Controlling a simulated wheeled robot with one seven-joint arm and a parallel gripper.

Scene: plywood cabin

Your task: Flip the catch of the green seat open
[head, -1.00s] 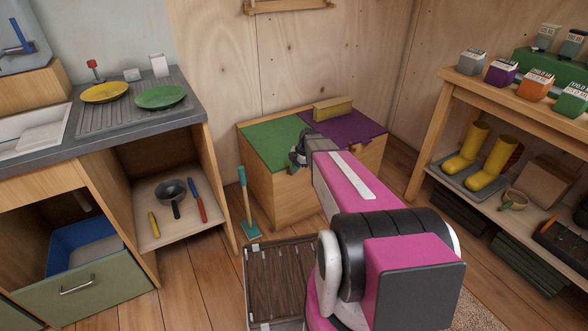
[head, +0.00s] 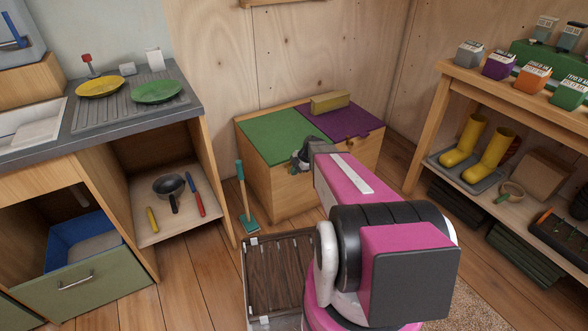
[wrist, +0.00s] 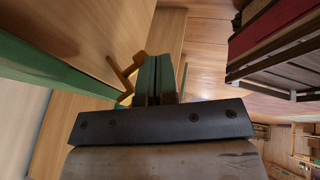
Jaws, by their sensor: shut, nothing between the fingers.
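The green seat (head: 278,136) is the left lid of a low wooden box by the back wall, and it is closed. In the wrist view its green edge (wrist: 50,70) runs along the left. Its catch (wrist: 124,76) is a small orange-brown wooden piece on the box front, partly hidden by my gripper. In the head view my gripper mostly hides the catch. My gripper (head: 300,160) is at the box front, just below the lid edge. In the wrist view my gripper (wrist: 159,66) is shut and empty, close beside the catch; I cannot tell if they touch.
The purple seat (head: 352,122) is right of the green one. A teal-handled brush (head: 245,205) stands left of the box. A dark slatted crate (head: 282,275) is on the floor in front. A shelf with boots (head: 478,145) is at right.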

